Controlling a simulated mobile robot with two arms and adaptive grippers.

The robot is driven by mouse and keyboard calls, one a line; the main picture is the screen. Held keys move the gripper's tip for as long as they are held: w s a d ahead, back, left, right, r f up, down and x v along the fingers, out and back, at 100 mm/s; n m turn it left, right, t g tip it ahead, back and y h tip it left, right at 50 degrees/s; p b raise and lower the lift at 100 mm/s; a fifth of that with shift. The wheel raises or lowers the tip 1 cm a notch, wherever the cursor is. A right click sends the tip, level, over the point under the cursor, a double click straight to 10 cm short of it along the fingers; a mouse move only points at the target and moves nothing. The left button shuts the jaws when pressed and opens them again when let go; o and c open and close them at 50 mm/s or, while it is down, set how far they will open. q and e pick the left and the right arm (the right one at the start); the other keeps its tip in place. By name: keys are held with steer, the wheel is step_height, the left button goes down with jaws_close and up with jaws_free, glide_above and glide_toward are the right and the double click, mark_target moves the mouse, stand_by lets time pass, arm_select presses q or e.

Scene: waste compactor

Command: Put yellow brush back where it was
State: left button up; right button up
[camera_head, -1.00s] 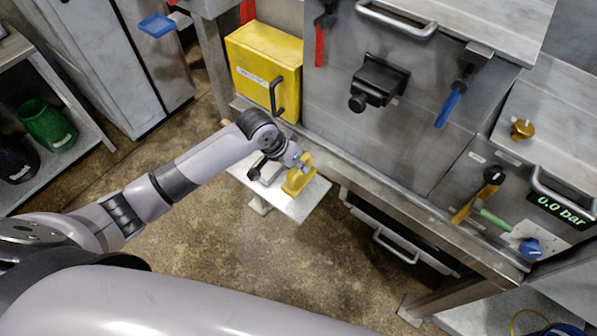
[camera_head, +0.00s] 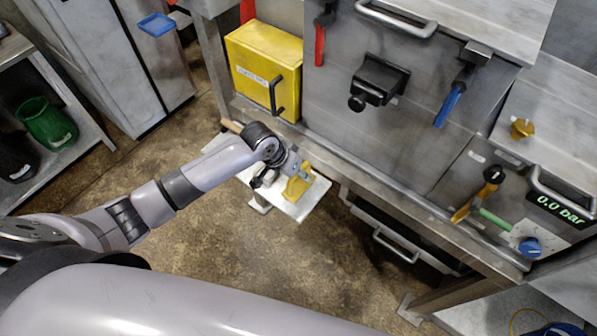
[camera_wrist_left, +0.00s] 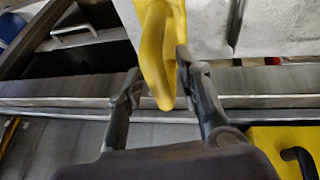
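The yellow brush (camera_head: 298,186) is at the small pale shelf (camera_head: 310,204) below the machine's front edge, and I cannot tell whether it touches the shelf. My left gripper (camera_head: 283,172) is at the brush. In the left wrist view, the brush's yellow handle (camera_wrist_left: 157,50) runs between the two fingers of my left gripper (camera_wrist_left: 158,66). The brush's far end is cut off by the top of that view. My right gripper is not in view.
A yellow box (camera_head: 262,62) with a black handle hangs on the machine above the shelf. A metal rail (camera_head: 345,158) runs along the machine's front edge, close to my gripper. A green container (camera_head: 48,124) stands on a rack at the left. The floor before the shelf is clear.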

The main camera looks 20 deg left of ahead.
arm_select(q)
steer(key=v, duration=1.2)
steer(key=shift+r, duration=0.15)
